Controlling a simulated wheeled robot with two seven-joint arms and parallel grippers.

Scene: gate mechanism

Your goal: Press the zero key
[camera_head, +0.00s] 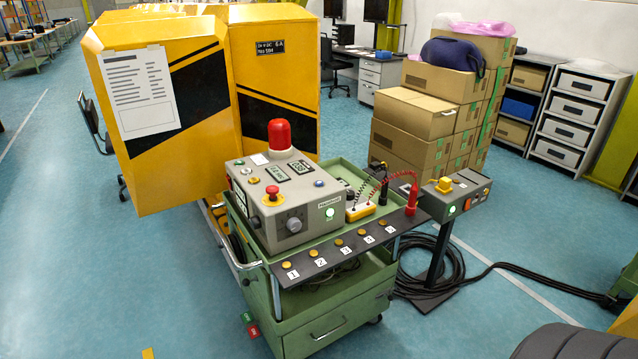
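A dark strip (327,259) along the front of a green cart carries a row of small yellow round keys. The nearest key (286,265) has a label reading 1, and the labels 2 and 3 follow along the row. The labels towards the far end (383,222) are small and hard to read. I cannot make out a zero on any key. Neither of my grippers shows in this view.
The green cart (335,325) carries a grey control box (262,205) with a red lamp (279,134) and a red knob. Right of it stands a pedestal panel (454,196) with a yellow switch. Cables lie on the floor. Yellow cabinets (205,150) and cardboard boxes (405,150) stand behind.

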